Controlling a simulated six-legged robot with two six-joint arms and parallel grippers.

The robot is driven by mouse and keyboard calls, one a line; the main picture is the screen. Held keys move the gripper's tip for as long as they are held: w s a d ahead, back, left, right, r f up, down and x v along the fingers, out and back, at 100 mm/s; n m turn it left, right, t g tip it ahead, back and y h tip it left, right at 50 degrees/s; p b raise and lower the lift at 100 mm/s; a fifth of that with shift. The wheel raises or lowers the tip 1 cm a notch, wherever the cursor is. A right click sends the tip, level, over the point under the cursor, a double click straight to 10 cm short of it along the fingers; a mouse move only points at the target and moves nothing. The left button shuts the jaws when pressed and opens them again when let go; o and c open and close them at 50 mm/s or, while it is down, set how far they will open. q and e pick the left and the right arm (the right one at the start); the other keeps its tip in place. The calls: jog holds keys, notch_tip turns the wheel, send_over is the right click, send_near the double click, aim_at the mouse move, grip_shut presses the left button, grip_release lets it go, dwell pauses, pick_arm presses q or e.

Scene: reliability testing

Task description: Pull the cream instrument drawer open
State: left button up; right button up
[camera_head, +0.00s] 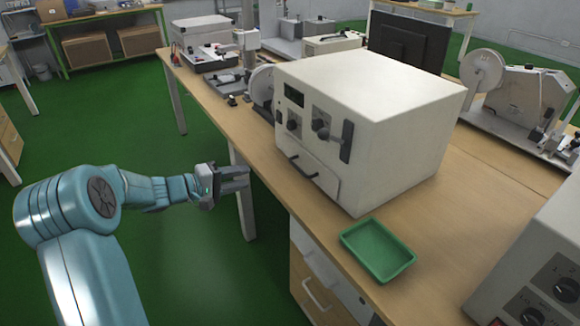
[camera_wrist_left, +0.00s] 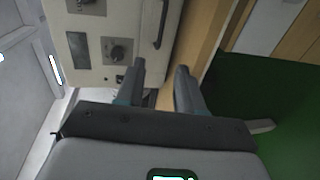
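The cream instrument (camera_head: 375,105) is a large box on the wooden bench. Its drawer (camera_head: 322,182) is low on the front face and looks shut and flush, with a dark bar handle (camera_head: 302,168). My left gripper (camera_head: 246,179) is in front of the bench edge, left of the handle and apart from it. In the left wrist view its two fingers (camera_wrist_left: 161,68) are spread with nothing between them. The dark handle (camera_wrist_left: 161,24) shows beyond the fingertips there, near the top. My right gripper is in neither view.
A green tray (camera_head: 378,250) sits on the bench right of the drawer. Another cream instrument (camera_head: 540,262) stands at the lower right. A bench cabinet with a handle (camera_head: 318,296) is below the top. Open green floor (camera_head: 200,245) lies around my left arm.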

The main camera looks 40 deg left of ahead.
aim_at(295, 167)
pick_arm(q)
jog(key=x, duration=1)
jog(key=p+x, duration=0.1)
jog(key=x, duration=0.5)
jog(key=shift+s+d, duration=0.15)
jog(key=shift+d, duration=0.1)
grip_shut()
dwell(0.6)
